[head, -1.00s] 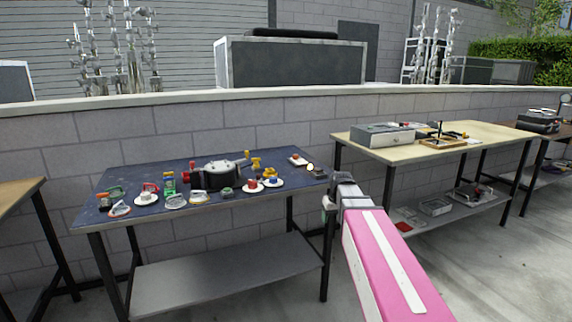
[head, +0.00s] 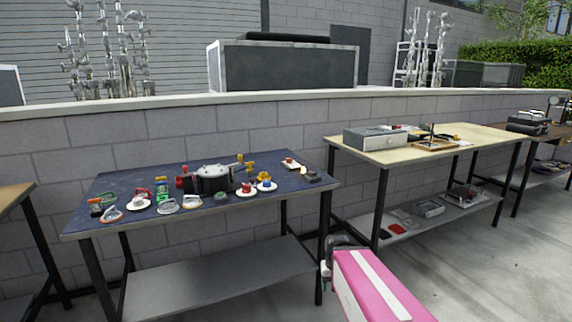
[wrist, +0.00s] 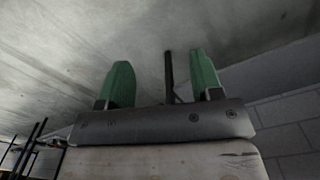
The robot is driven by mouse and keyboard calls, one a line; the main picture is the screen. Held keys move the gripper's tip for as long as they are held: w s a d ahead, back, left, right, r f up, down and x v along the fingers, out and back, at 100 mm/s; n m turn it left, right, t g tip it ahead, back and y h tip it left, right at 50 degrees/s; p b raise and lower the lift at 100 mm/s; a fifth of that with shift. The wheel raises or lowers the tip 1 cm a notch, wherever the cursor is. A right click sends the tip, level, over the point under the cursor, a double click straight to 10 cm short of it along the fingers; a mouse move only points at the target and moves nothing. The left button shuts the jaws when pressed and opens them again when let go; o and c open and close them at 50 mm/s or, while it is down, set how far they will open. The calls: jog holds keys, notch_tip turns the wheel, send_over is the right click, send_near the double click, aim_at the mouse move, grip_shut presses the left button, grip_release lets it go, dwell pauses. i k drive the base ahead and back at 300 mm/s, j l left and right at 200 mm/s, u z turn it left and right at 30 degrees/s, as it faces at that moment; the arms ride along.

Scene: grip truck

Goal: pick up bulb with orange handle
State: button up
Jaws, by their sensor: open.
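A small pale, bright bulb-like thing (head: 303,170) with an orange tint stands near the right end of the dark blue table (head: 130,180). It is too small to make out a handle. A small item with orange on it (head: 96,206) lies at the table's left end; I cannot tell what it is. My gripper (head: 325,270) is below the tabletop's height, by the table's right front leg in the picture. In the wrist view my gripper (wrist: 161,80) has its two green fingers wide apart with nothing between them. No bulb shows in the wrist view.
A beige table (head: 470,138) with a grey box (head: 375,138) stands to the right. A block wall runs behind.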

aim_at(95, 206)
jog(key=i+j, duration=0.1)
jog(key=j, duration=0.35)
jog(key=i+j+u, duration=0.15)
jog(key=j+u, duration=0.3)
jog(key=i+j+u, duration=0.15)
jog(key=u, duration=1.15)
